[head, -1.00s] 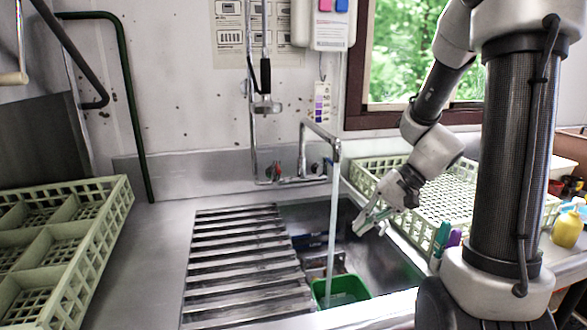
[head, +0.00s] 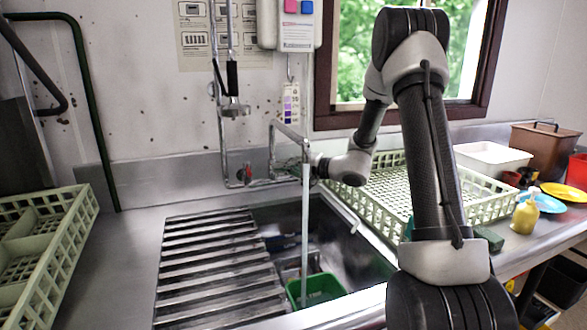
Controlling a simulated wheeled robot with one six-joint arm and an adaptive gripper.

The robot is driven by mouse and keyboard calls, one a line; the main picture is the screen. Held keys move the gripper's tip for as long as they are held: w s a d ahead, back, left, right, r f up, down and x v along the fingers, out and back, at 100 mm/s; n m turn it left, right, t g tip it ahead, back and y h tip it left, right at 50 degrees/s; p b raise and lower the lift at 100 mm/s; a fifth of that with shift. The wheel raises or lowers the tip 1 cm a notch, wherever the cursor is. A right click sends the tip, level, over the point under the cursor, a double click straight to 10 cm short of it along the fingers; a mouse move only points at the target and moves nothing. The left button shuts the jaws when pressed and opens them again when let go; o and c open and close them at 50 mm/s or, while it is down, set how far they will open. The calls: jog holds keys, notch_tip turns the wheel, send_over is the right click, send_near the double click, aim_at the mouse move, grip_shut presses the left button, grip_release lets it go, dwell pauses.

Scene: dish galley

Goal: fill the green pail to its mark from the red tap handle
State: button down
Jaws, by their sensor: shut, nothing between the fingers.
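The green pail (head: 337,284) stands upright in the sink under the spout (head: 293,136). A stream of water (head: 305,225) runs from the spout into it. Its fill mark and exact water level cannot be made out. The red tap handle (head: 247,171) is at the back wall, left of the spout, with nothing touching it. My gripper (head: 317,166) is near the wall just right of the spout, to the right of the red handle and well above the pail. It is shut and empty; its fingertips are small and partly hidden.
A slatted drainboard (head: 208,262) lies left of the basin. Pale green racks stand at the left (head: 45,235) and behind my arm (head: 388,205). A spray hose (head: 232,85) hangs on the wall. A yellow bottle (head: 525,215) stands at right.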

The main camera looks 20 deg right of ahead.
send_near(250, 168)
jog(key=x, duration=0.3)
jog(key=shift+w+a, duration=0.15)
jog(key=shift+a, duration=0.45)
jog(key=shift+a, duration=0.7)
